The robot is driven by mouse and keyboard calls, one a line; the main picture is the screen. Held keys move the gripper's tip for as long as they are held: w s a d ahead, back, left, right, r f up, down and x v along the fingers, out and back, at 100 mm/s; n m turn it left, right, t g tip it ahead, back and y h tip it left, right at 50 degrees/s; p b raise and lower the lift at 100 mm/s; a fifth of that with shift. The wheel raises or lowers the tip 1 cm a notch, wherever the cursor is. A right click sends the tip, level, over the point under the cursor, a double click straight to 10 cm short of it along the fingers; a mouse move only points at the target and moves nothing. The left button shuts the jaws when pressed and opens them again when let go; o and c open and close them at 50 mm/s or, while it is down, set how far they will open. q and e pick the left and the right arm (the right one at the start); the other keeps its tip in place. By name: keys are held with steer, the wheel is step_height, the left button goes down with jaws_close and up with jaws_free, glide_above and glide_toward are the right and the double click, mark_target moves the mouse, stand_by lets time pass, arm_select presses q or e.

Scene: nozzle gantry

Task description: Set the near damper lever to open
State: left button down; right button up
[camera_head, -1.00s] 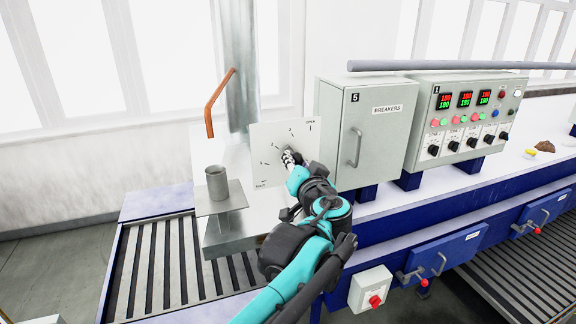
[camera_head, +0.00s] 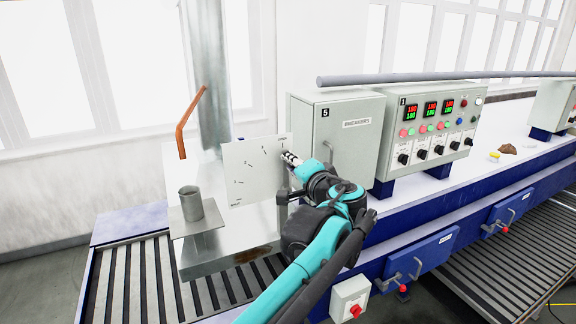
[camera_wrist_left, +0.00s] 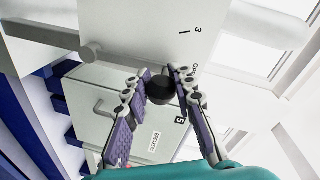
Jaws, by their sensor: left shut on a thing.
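The damper's square pale scale plate (camera_head: 245,180) stands on the near metal duct, with tick marks and numbers around an arc and a label at its upper right corner. My left gripper (camera_head: 290,159) is at the plate's right edge, a little below that label, and covers most of the lever. In the left wrist view the gripper (camera_wrist_left: 160,78) is shut on the lever's dark round knob (camera_wrist_left: 160,91), with a finger on each side. The plate (camera_wrist_left: 135,25) there shows a 3 and a partly hidden end label near the fingertips. My right gripper is not in view.
A grey breaker cabinet (camera_head: 335,115) stands close to the right of the plate. A control panel (camera_head: 432,130) stands farther right. A grey cup (camera_head: 191,204) sits on a small shelf at the left, under an orange bent rod (camera_head: 188,121).

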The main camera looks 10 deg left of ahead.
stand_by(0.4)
arm_select(q)
steer(key=c, duration=1.5)
jaws_free()
steer(key=shift+o, duration=1.4)
steer(key=shift+d, duration=0.2)
steer(key=v, duration=1.2)
